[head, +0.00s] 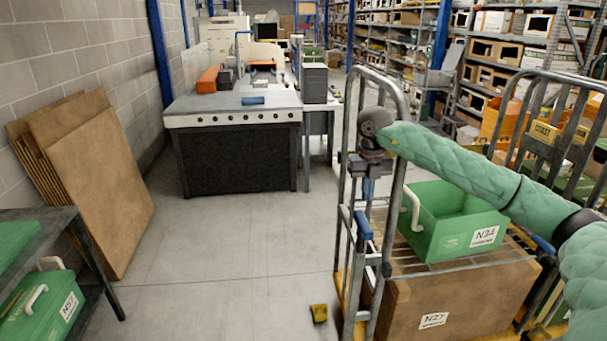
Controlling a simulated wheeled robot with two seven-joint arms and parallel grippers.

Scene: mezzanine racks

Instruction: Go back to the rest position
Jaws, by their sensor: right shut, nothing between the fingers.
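My right arm, in a green quilted cover, reaches in from the right side of the head view. My right gripper (368,186) points down at the left end frame of a grey wire trolley (398,195). It is shut and empty, and the trolley's bars partly overlap it. I cannot tell whether it touches them. A green crate labelled N34 (455,240) sits on the trolley's wire shelf, to the right of and below the gripper. My left gripper is not in view.
A cardboard box labelled N27 (455,300) is under the crate. A yellow block (319,313) lies on the floor. Brown boards (100,180) lean on the left wall. A dark table (75,250) holds green crates. A workbench (235,115) stands behind. The middle floor is clear.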

